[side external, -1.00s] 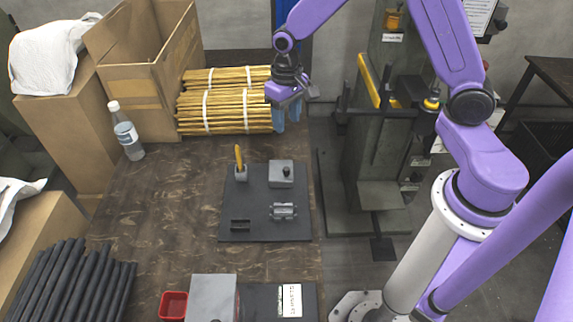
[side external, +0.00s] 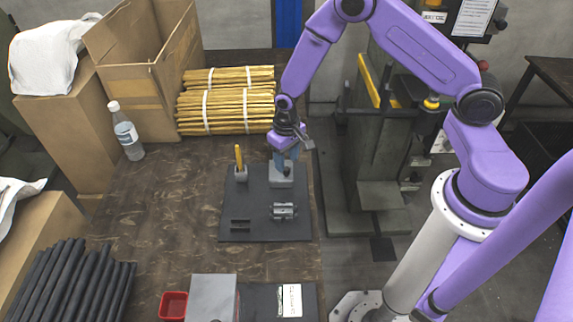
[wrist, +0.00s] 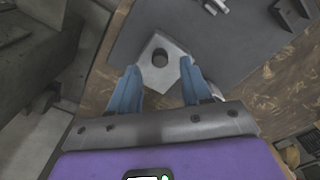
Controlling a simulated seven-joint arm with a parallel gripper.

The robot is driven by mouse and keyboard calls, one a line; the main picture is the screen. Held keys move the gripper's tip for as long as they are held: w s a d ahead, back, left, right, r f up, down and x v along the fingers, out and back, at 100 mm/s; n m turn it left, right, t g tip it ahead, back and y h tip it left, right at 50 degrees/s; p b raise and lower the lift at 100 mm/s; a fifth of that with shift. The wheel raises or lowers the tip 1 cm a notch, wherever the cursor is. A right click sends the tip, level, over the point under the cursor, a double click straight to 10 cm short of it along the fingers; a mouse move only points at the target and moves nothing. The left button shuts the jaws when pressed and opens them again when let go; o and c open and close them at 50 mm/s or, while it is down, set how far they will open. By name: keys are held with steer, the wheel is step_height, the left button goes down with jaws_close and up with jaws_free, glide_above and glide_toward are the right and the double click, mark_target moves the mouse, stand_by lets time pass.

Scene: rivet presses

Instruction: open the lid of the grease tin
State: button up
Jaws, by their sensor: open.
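The grease tin (side external: 282,182) is a small grey square box with a dark knob on its lid, at the far right of the dark mat (side external: 262,230). The lid looks shut. My gripper (side external: 285,160) is over the tin, pointing down, and covers the knob in the side view. In the wrist view the tin (wrist: 174,72) lies between my two blue fingers, its dark round knob visible near the middle. My gripper (wrist: 160,68) is open and empty there, with the fingers on either side of the knob. I cannot tell whether they touch the lid.
A holder with a yellow upright tool (side external: 240,165) stands left of the tin. A grey metal part (side external: 284,211) and a dark slotted block (side external: 240,225) lie nearer on the mat. Bundled yellow sticks (side external: 225,102) lie behind. A press (side external: 380,150) stands at right.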

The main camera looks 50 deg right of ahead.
steer(key=shift+f, duration=1.5)
jaws_close()
